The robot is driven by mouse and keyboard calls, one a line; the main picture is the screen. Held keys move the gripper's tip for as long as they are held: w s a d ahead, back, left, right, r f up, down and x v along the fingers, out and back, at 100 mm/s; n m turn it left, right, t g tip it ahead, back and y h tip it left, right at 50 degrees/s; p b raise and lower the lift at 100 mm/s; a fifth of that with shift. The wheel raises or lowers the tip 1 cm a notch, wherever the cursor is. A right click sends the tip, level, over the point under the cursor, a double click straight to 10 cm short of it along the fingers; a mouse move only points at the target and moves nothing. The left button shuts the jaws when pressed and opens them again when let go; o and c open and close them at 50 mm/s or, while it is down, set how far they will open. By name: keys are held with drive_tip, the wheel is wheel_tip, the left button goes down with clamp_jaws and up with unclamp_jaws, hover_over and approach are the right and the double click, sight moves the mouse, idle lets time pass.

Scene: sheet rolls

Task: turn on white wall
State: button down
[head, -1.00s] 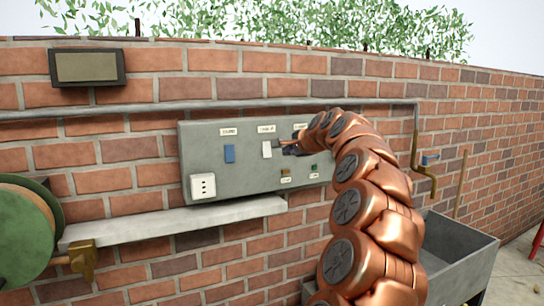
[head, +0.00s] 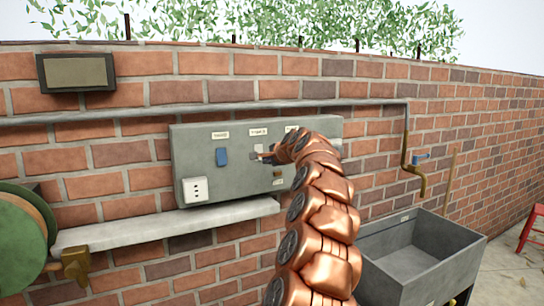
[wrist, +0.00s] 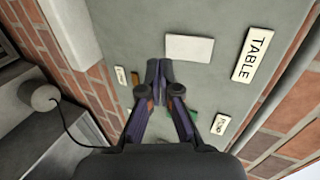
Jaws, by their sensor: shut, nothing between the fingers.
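A white rectangular wall switch (head: 257,147) is on the grey wall panel (head: 200,160), right of a blue switch (head: 221,157) and under a small label. In the wrist view the white switch (wrist: 189,48) lies beside a label reading TABLE (wrist: 254,55). My gripper (head: 264,157) is at the lower part of the white switch in the head view. In the wrist view my gripper (wrist: 159,66) has its fingertips together and empty, just left of the switch's lower corner. I cannot tell whether they touch it. My arm hides the panel's right part.
A white socket (head: 195,190) is at the panel's lower left. Small buttons sit below the switches, one brown (head: 277,172). A ledge (head: 150,229) runs under the panel, with a green reel (head: 22,225) at left. A grey sink (head: 420,240) stands at right.

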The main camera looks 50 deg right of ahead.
drive_tip(key=shift+w+d+f+p, duration=0.1)
drive_tip(key=shift+w+d+p, duration=0.15)
drive_tip(key=shift+w, duration=0.4)
drive_tip(key=shift+w+d+f+p, duration=0.1)
drive_tip(key=shift+w+d+p, duration=0.15)
drive_tip(key=shift+w, duration=0.35)
drive_tip(key=shift+w+d+f+p, duration=0.15)
drive_tip(key=shift+w+p, duration=0.15)
drive_tip(key=shift+w, duration=0.35)
